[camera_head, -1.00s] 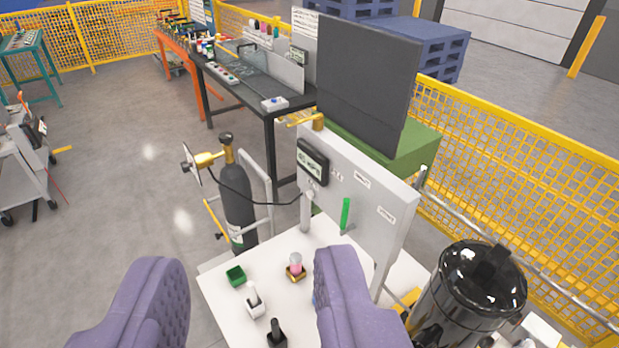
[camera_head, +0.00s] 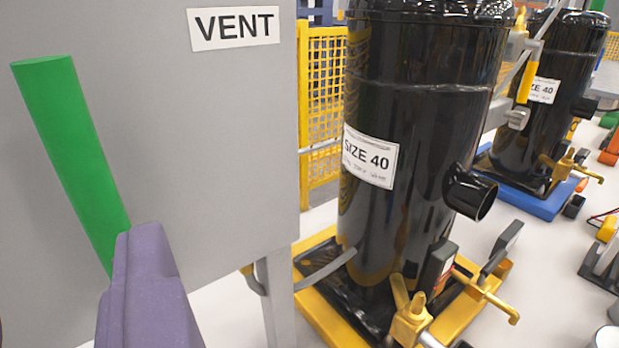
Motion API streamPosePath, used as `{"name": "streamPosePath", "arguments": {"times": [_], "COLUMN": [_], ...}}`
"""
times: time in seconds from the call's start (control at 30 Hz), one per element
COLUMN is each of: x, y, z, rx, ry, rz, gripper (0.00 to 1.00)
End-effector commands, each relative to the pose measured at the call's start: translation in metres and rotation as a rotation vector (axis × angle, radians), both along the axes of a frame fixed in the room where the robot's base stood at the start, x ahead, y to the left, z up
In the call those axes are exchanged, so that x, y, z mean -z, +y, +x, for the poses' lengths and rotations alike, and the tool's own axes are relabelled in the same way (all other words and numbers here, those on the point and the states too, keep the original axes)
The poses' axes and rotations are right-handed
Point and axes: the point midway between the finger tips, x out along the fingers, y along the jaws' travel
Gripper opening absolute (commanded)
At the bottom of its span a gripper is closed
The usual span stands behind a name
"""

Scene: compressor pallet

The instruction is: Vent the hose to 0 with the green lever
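The green lever (camera_head: 75,160) stands on the grey panel (camera_head: 215,180) at the left of the view, tilted with its top to the left. A white label reading VENT (camera_head: 233,27) is on the panel, right of the lever. One purple finger of my gripper (camera_head: 148,290) shows at the lower left, in front of the lever's lower end and overlapping it. I cannot tell whether it touches. The other finger is out of view, so the opening does not show. The gauge and the hose's reading are not in view.
A black compressor marked SIZE 40 (camera_head: 410,130) stands on a yellow base (camera_head: 325,310) right of the panel, with brass valves (camera_head: 410,318) low in front. A second black compressor (camera_head: 545,110) is on a blue base (camera_head: 530,198) behind. Yellow mesh fence (camera_head: 322,100) shows between.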

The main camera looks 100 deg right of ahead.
Motion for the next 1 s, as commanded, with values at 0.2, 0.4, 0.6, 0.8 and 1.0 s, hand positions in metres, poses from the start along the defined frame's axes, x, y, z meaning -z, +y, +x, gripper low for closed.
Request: {"name": "streamPosePath", "arguments": {"times": [0.2, 0.4, 0.6, 0.8, 1.0], "x": [0.002, 0.001, 0.0, 0.0, 0.0], "y": [-0.033, -0.063, -0.073, -0.073, -0.073], "z": [0.003, 0.013, 0.017, 0.017, 0.017], "rx": [0.016, 0.013, 0.01, 0.009, 0.009], "ry": [0.005, 0.004, 0.004, 0.004, 0.004], "rz": [-0.017, -0.015, -0.014, -0.014, -0.014], "gripper": [0.41, 0.41, 0.41, 0.38, 0.0]}}
